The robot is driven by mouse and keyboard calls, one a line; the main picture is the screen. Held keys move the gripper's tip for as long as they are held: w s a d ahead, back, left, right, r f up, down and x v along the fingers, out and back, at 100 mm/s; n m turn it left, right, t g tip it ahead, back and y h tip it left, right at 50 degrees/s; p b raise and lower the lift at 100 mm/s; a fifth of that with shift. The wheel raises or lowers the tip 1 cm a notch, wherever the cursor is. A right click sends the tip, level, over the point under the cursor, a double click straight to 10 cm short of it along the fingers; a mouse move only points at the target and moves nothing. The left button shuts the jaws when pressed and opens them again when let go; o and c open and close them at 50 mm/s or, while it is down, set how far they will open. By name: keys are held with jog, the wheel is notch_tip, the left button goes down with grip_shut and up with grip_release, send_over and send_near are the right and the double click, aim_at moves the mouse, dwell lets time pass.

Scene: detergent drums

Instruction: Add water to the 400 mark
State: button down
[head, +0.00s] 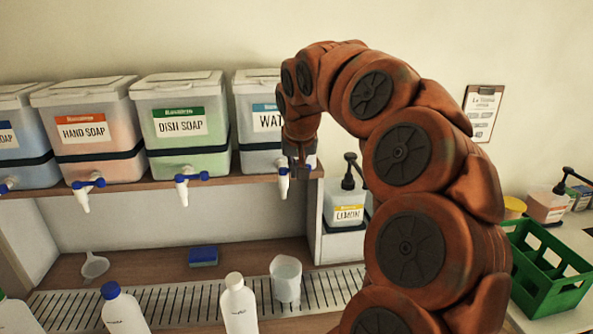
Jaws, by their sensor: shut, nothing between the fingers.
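The water drum (250,158) stands on the shelf at the right end of the row, its label partly covered by my arm. Its white tap (284,185) hangs over the shelf edge, and the top of the tap is hidden by my gripper. A clear measuring jug (286,280) stands upright on the slotted drip grate, roughly below that tap. Its marks and any water level are too small to read. My gripper (301,168) is shut and empty, pointing down right at the water tap. I cannot tell whether it touches the tap. No stream of water shows.
Dish soap (180,150) and hand soap (100,165) drums stand to the left. Bottles (238,305) stand in front of the grate (180,305). A scoop (94,265) and blue sponge (203,255) lie behind it. A lemon pump bottle (345,210) and green crate (550,265) are to the right.

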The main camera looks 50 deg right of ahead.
jog(key=s+a+r+b, duration=0.4)
jog(key=s+a+r, duration=0.1)
jog(key=r, duration=0.3)
jog(key=shift+s+r+b, duration=0.25)
jog(key=shift+s+b, duration=0.05)
jog(key=shift+s, duration=0.3)
jog(key=shift+a, duration=0.1)
jog(key=s+a+f+n+g+y+p, duration=0.1)
jog(key=a+f+n, duration=0.2)
jog(key=a+f, duration=0.45)
jog(key=s+a+f+n+g+y+p, duration=0.1)
jog(key=a+f+n, duration=0.3)
jog(key=a, duration=0.6)
jog(key=s+a+f+g, duration=0.2)
jog(key=s+a+f, duration=0.3)
jog(key=s+f, duration=0.3)
jog(key=s+a+f+n+g+y, duration=0.1)
jog(key=s+a+f, duration=0.4)
jog(key=s+f, duration=0.2)
jog(key=shift+s+a+f+g+y+p, duration=0.35)
jog(key=shift+s+f+g+p, duration=0.1)
jog(key=shift+f, duration=0.15)
